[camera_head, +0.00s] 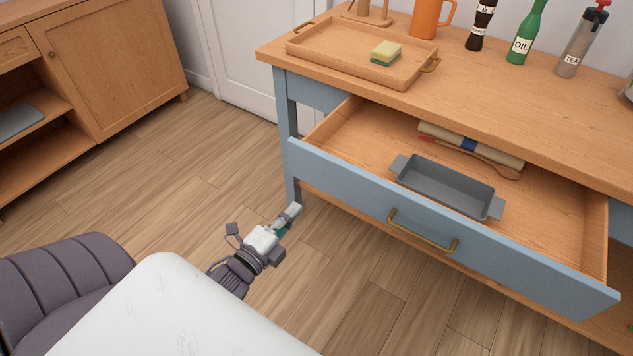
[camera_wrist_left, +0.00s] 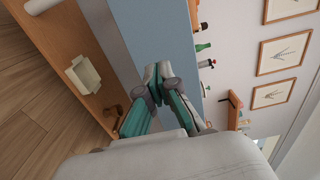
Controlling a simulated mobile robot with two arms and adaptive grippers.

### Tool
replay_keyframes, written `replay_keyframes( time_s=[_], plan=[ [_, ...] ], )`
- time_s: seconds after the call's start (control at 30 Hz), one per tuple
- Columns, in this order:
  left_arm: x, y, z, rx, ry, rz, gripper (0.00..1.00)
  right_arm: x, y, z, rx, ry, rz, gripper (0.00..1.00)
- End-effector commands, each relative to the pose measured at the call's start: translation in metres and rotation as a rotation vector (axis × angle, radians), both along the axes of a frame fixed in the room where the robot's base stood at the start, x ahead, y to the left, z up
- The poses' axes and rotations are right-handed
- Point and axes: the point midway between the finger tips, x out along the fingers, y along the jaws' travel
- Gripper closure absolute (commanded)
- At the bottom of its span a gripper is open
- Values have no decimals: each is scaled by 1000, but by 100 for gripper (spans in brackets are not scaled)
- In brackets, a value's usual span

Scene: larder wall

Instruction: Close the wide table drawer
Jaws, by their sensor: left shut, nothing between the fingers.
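The wide table drawer is pulled out from the wooden-topped table, its blue front (camera_head: 350,192) standing well clear of the table edge. A brass handle (camera_head: 423,238) is on the front. Inside lie a grey baking dish (camera_head: 447,187), a wooden spoon (camera_head: 480,165) and a rolled or folded item (camera_head: 470,146) at the back. My left gripper (camera_head: 294,211) is shut and empty, low beside the drawer's left end, apart from the handle. In the left wrist view the shut fingertips (camera_wrist_left: 158,72) appear in front of a blue panel (camera_wrist_left: 155,30); contact cannot be told.
On the tabletop (camera_head: 470,90) stand a tray (camera_head: 330,50) with a sponge (camera_head: 386,52), an orange jug (camera_head: 428,18) and several bottles. A wooden cabinet (camera_head: 120,65) is at the left. The floor (camera_head: 180,180) between is clear.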

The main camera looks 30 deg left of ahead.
Motion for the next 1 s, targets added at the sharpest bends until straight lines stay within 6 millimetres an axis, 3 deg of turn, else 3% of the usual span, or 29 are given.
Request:
replay_keyframes(
  time_s=[0.3,0.5,1.0],
  plan=[
    [69,-2,1,-2,-2,0,100,-6,-2,4,-3,9,-1,63],
    [96,-4,0,-3,2,0,100,-9,-2,5,-3,15,-1,63],
    [104,-4,-1,-4,3,0,100,-10,6,5,6,16,-3,63]
  ],
)
